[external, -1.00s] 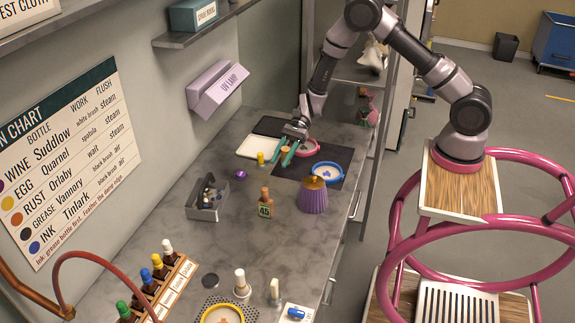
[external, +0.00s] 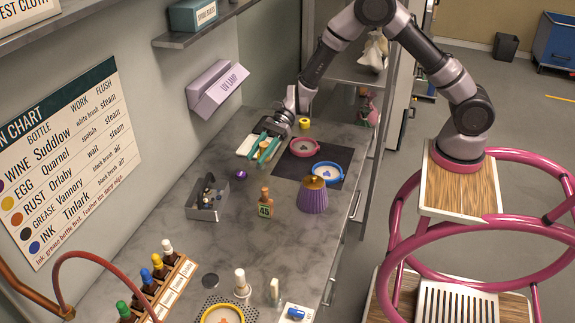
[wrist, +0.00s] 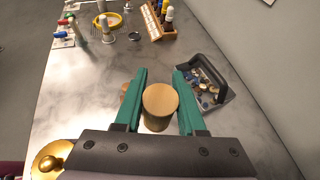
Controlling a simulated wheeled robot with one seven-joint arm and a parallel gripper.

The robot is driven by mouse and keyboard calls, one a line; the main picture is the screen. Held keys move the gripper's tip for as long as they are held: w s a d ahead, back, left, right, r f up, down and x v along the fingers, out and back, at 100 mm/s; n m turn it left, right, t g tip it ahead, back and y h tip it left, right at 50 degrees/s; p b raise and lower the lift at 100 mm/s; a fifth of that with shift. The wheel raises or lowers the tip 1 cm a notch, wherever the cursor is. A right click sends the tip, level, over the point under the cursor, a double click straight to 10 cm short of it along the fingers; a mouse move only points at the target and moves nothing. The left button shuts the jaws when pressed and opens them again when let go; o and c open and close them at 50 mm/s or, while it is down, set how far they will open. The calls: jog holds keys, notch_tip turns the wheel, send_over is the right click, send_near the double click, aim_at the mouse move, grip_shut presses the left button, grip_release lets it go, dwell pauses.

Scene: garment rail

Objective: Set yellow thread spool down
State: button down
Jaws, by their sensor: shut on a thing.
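My gripper (external: 262,155), with teal fingers, is low over the far part of the grey worktop. In the wrist view my gripper (wrist: 160,78) has a tan-yellow round spool (wrist: 160,104) between its fingers and is shut on it. Another yellow spool-like thing (external: 304,123) stands farther back, beyond the dark mat (external: 286,170).
On the mat are a pink ring-shaped dish (external: 303,147) and a blue-rimmed dish (external: 327,171).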

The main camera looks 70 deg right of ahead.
jog(key=a+m+t, duration=0.1)
jog(key=a+t, duration=0.1)
jog(key=a, duration=1.2)
jog(key=m+t+h, duration=0.1)
jog(key=m, duration=0.1)
send_over(237, 262)
jog(key=shift+h, duration=0.3)
notch_tip(237, 262, down, 11)
jog(key=shift+r, duration=0.1)
jog(key=shift+f, duration=2.15)
jog(key=shift+f, duration=0.15)
jog(key=c, duration=0.5)
grip_release()
